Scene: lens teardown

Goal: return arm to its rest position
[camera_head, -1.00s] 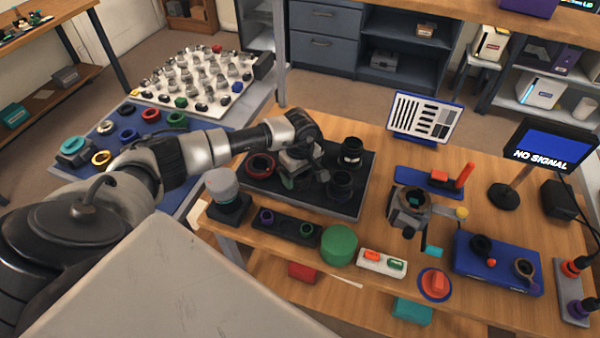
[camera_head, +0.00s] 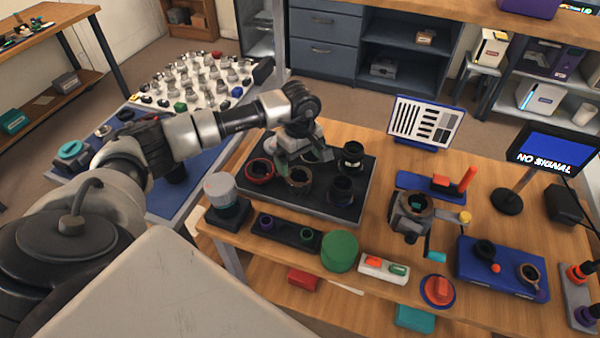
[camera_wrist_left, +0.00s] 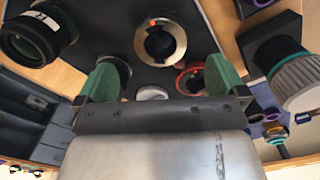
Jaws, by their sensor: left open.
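My left arm reaches in from the left in the head view. Its gripper (camera_head: 298,160) hangs above the black tray (camera_head: 350,208) on the wooden table. In the left wrist view the green-padded fingers (camera_wrist_left: 160,80) are spread, with nothing held between them. A red ring (camera_head: 260,171), a brass-coloured ring (camera_head: 299,178) and two black lens parts (camera_head: 351,157) (camera_head: 341,189) stand in the tray. The brass-coloured ring also shows ahead of the fingers in the wrist view (camera_wrist_left: 177,42). My right gripper is not in view.
A grey-topped cylinder (camera_head: 221,188) on a black base stands left of the tray. A green cylinder (camera_head: 340,251) stands in front. A clamp-like device (camera_head: 411,215) and a test chart (camera_head: 427,122) are to the right. A peg board (camera_head: 203,82) lies back left.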

